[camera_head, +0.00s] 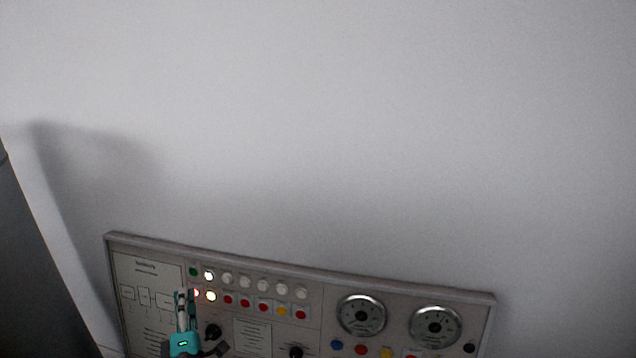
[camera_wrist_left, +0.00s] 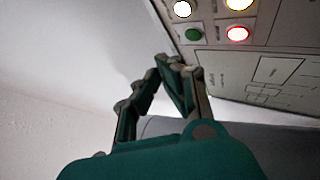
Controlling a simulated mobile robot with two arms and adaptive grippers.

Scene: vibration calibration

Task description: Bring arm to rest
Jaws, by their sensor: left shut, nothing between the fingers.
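My left gripper (camera_head: 183,297) is in front of the left part of a grey control panel (camera_head: 210,258) in the head view. Its teal body is low in the picture, and its fingers point up towards the panel's rows of lamps and buttons. In the left wrist view the gripper (camera_wrist_left: 176,62) is shut and empty, with its fingertips near the panel's edge. A green button (camera_wrist_left: 193,35) and a lit red one (camera_wrist_left: 238,34) show just beyond the tips. I cannot tell whether the tips touch the panel. My right gripper is not in view.
The panel carries two round gauges (camera_head: 361,314) (camera_head: 436,326), black knobs (camera_head: 296,351) and several coloured buttons. Two white lamps (camera_head: 208,275) (camera_head: 211,296) are lit. A pale bare wall (camera_head: 350,120) fills the space above. A dark surface (camera_head: 30,270) stands at the left edge.

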